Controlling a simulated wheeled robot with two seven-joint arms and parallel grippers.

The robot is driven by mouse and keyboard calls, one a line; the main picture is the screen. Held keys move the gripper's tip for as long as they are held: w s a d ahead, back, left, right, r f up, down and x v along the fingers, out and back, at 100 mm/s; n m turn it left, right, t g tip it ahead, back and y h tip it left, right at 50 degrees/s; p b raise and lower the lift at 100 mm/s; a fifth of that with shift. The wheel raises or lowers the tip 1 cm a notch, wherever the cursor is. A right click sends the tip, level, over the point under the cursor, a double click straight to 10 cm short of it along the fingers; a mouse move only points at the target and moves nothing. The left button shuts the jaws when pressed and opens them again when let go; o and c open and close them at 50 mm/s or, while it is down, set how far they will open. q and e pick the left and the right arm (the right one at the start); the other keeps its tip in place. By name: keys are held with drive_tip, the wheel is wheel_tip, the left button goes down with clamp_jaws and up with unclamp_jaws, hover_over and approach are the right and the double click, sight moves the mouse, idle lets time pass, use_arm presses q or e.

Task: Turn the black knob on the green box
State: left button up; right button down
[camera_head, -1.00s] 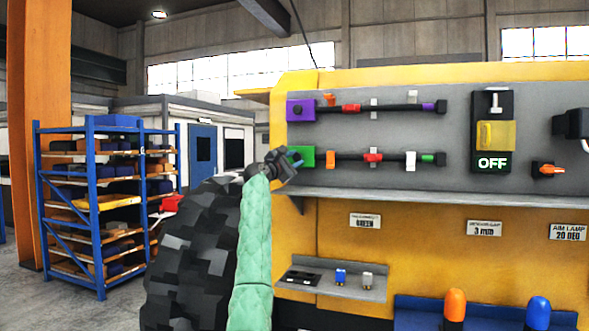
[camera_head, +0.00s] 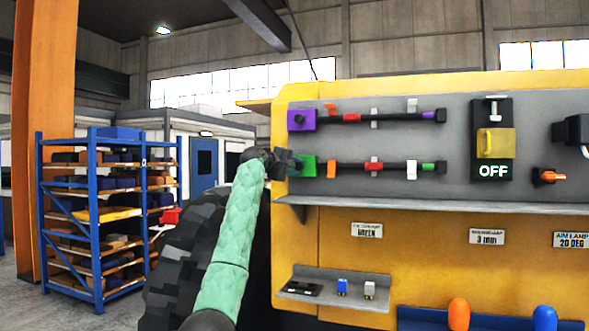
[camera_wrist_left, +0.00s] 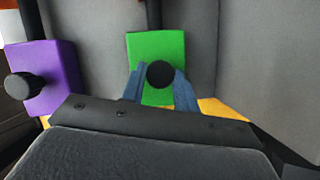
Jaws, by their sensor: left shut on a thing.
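The green box (camera_head: 308,167) is fixed to the grey panel below the purple box, at the left end of a black rod. It also shows in the left wrist view (camera_wrist_left: 152,46). The black knob (camera_wrist_left: 160,74) stands out from its face; in the head view my gripper hides it. My left gripper (camera_head: 291,165) is at the green box, coming from the left. In the left wrist view its two blue fingers (camera_wrist_left: 160,88) are shut on the knob, one on each side. My right gripper is not in view.
A purple box (camera_head: 301,119) with its own black knob (camera_wrist_left: 19,86) sits close above the green one. A grey shelf ledge (camera_head: 400,199) runs below. A yellow-covered switch reading OFF (camera_head: 489,142) is to the right. A blue rack (camera_head: 94,215) stands far left.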

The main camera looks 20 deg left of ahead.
use_arm(q)
drive_tip(key=shift+d+f+m+g+y, duration=0.15)
drive_tip(key=shift+m+g+y, duration=0.35)
drive_tip(key=shift+m, duration=0.7)
drive_tip(key=shift+m+y, duration=0.3)
drive_tip(key=shift+m, duration=0.3)
drive_tip(key=shift+m+p, duration=0.3)
drive_tip(key=shift+m, duration=0.1)
drive_tip(key=shift+d+m+y, duration=0.1)
drive_tip(key=shift+m+y, duration=0.3)
drive_tip(key=shift+y, duration=0.1)
drive_tip(key=shift+g, duration=0.3)
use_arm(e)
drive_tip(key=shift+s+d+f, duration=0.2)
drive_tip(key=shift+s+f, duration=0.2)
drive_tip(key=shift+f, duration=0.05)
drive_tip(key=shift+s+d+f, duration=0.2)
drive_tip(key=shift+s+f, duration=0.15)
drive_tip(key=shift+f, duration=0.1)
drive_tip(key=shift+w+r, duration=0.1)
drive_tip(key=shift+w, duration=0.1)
use_arm(q)
drive_tip(key=o, duration=1)
drive_tip(key=shift+w, duration=0.1)
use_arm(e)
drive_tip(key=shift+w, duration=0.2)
